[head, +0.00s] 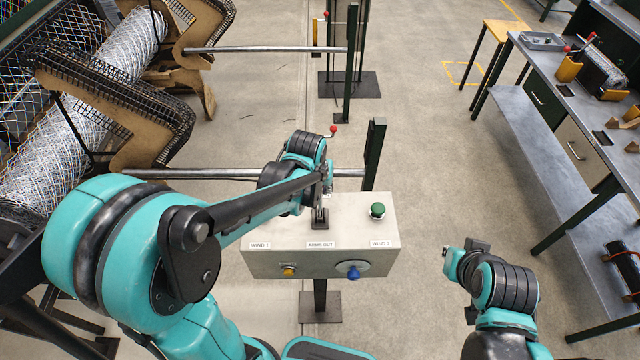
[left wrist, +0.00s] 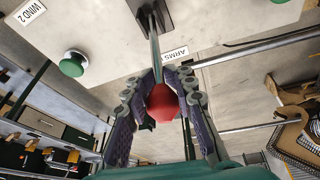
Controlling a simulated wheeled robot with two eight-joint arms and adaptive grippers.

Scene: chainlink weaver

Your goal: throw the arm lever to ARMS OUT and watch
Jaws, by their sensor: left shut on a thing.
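The control box (head: 345,235) stands on a post in the head view, with an ARMS OUT label (head: 320,245) at its middle. The arm lever's dark base (head: 320,219) is on its top; the label shows partly in the left wrist view (left wrist: 175,54). There the lever's metal shaft (left wrist: 155,50) ends in a red knob (left wrist: 163,102). My left gripper (left wrist: 163,95) is shut on the lever at the knob, a finger on each side. In the head view the gripper hides most of the lever, so its tilt is unclear. My right gripper (head: 465,258) is apart from the box; its jaws are unclear.
A green button (head: 377,209), a yellow knob (head: 289,271) and a blue knob (head: 352,270) are on the box. Steel rods (head: 265,49) and toothed brown frames (head: 120,100) with wire mesh rolls (head: 125,48) are at left. A workbench (head: 550,130) is at right; floor between is clear.

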